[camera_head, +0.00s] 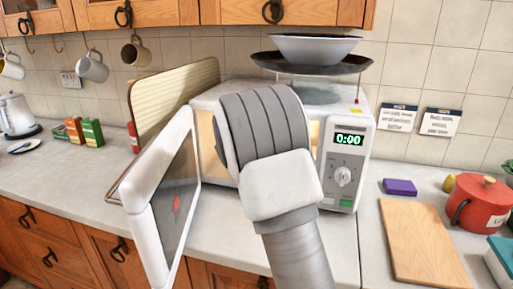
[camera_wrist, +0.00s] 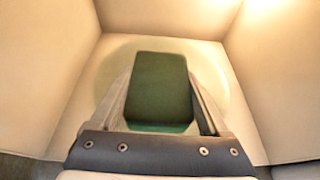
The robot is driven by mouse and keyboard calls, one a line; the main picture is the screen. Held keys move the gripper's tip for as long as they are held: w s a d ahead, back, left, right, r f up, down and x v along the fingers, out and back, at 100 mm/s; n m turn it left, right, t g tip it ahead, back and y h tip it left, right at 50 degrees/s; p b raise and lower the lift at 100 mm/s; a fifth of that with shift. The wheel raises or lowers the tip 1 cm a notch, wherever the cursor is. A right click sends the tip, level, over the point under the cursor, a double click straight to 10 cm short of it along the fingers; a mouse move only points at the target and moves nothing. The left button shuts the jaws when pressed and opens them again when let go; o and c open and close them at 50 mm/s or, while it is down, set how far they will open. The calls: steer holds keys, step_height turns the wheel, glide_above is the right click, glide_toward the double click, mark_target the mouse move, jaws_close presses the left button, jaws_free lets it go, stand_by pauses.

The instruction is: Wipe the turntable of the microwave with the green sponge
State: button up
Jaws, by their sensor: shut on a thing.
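The microwave (camera_head: 345,158) stands on the counter with its door (camera_head: 165,205) swung open to the left. My arm reaches into its opening and hides most of the inside in the head view. In the wrist view my gripper (camera_wrist: 160,108) is inside the lit cavity, shut on the green sponge (camera_wrist: 160,85). The round pale turntable (camera_wrist: 108,68) shows around and behind the sponge. The sponge overlaps the turntable in this view; I cannot tell whether they touch.
A pan (camera_head: 268,60) with a bowl (camera_head: 310,46) stands above the microwave. A tray (camera_head: 170,95) leans on the wall behind the door. At right are a purple sponge (camera_head: 400,187), a cutting board (camera_head: 420,240) and a red pot (camera_head: 478,203). The cavity walls are close around my gripper.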

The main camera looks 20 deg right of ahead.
steer(key=shift+r+p, duration=1.25)
steer(key=shift+r, duration=0.3)
